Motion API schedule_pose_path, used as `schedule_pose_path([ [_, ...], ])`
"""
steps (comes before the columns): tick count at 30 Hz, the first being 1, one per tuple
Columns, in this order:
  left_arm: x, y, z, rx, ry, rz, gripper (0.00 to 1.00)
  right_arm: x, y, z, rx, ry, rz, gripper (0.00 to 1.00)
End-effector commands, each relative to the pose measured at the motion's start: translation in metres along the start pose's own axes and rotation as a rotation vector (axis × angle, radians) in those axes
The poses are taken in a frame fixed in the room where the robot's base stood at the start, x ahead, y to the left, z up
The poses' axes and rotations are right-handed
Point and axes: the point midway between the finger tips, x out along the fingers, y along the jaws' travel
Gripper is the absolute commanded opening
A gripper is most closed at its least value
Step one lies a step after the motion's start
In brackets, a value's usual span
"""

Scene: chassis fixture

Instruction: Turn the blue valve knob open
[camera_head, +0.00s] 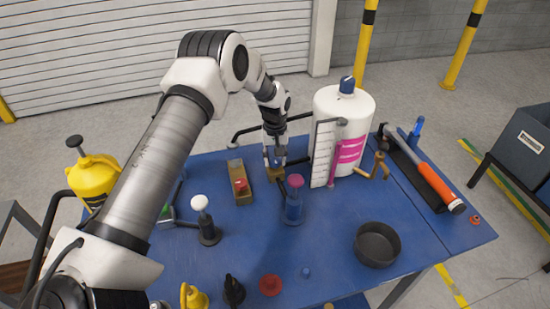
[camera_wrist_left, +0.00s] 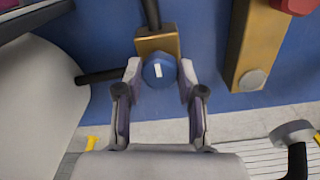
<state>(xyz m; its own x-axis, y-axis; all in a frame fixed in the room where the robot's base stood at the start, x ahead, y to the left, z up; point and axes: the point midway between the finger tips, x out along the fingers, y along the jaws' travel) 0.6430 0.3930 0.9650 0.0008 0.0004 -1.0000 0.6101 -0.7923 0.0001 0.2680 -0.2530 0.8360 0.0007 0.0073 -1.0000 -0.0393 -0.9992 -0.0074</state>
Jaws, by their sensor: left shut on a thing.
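The blue valve knob (camera_wrist_left: 157,72) shows between the fingertips of my left gripper (camera_wrist_left: 160,76) in the left wrist view. It has a short white mark on its face, running almost up and down in that picture. The knob sits on a brass valve body (camera_wrist_left: 156,41) with dark pipes leaving it. My left gripper (camera_head: 275,158) also shows in the head view, coming down over the valve from above, and it is shut on the knob. The gripper mostly hides the knob there. My right gripper is in neither view.
On the blue table (camera_head: 335,225), a brass block with a red knob (camera_head: 240,185) stands left of the valve. A large white tank (camera_head: 355,105) is close at right. A dark round pan (camera_head: 377,245) lies front right.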

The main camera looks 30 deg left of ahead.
Motion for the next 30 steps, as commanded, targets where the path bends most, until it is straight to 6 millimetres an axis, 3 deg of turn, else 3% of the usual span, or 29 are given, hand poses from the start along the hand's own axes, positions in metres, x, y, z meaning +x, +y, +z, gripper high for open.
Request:
schedule_pose_path([
  [3,0.004,-0.001,0.003,0.000,-0.009,-0.004,0.04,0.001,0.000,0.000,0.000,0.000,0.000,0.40],
  [4,0.004,-0.001,0.003,0.000,-0.009,-0.004,0.42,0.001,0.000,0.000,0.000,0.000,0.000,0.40],
  [6,0.003,-0.001,0.003,0.000,-0.008,-0.004,0.64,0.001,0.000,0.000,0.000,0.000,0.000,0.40],
  [15,0.000,0.000,0.001,0.001,-0.002,-0.001,0.64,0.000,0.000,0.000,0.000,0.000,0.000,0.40],
  [19,-0.012,0.000,0.000,0.001,-0.001,0.000,0.64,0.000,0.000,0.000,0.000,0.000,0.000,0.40],
  [30,-0.099,0.000,0.000,0.001,-0.001,0.000,0.64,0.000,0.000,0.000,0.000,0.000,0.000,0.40],
])
